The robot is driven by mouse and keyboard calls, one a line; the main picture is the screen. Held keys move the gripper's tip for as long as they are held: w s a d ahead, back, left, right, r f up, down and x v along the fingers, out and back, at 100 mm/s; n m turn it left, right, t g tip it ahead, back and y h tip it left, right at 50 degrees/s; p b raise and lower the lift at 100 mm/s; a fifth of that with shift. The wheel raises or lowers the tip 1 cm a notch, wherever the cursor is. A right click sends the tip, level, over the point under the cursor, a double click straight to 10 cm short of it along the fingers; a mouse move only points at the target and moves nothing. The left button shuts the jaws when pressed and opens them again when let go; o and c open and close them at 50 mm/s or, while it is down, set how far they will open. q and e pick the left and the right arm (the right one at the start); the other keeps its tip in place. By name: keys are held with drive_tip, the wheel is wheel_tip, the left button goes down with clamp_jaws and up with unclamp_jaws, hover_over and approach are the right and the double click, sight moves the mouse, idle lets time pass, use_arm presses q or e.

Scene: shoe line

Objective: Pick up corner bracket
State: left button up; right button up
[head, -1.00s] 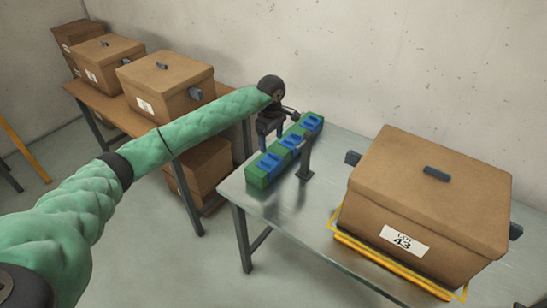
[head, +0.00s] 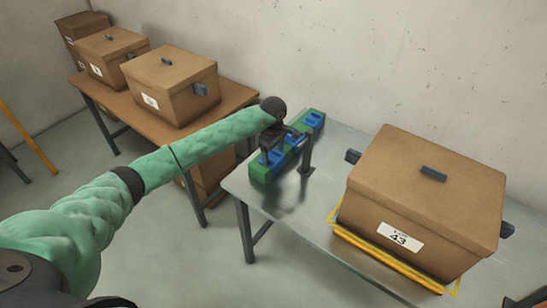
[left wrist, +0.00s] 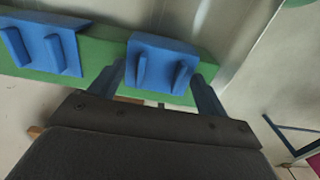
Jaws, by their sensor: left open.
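Several blue brackets sit in a row on a long green block (head: 259,175) on the metal table. One blue bracket (left wrist: 160,62), with two upright ribs, shows in the middle of the left wrist view. Another blue bracket (left wrist: 42,45) is to its left, and one bracket (head: 313,118) shows at the far end of the block in the head view. My left gripper (left wrist: 162,88) is open, with one finger at each side of the middle bracket. I cannot tell whether they touch it. In the head view my left gripper (head: 272,156) hides part of the row.
A dark post (head: 307,153) stands on the table (head: 285,205) close right of the gripper. A large labelled carton (head: 425,205) stands on a yellow frame (head: 390,262) at right. Several cartons stand on a brown table (head: 228,102) at left.

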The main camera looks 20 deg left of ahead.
use_arm(q)
drive_tip(key=shift+f, duration=0.15)
drive_tip(key=shift+c, duration=0.5)
drive_tip(key=c, duration=1)
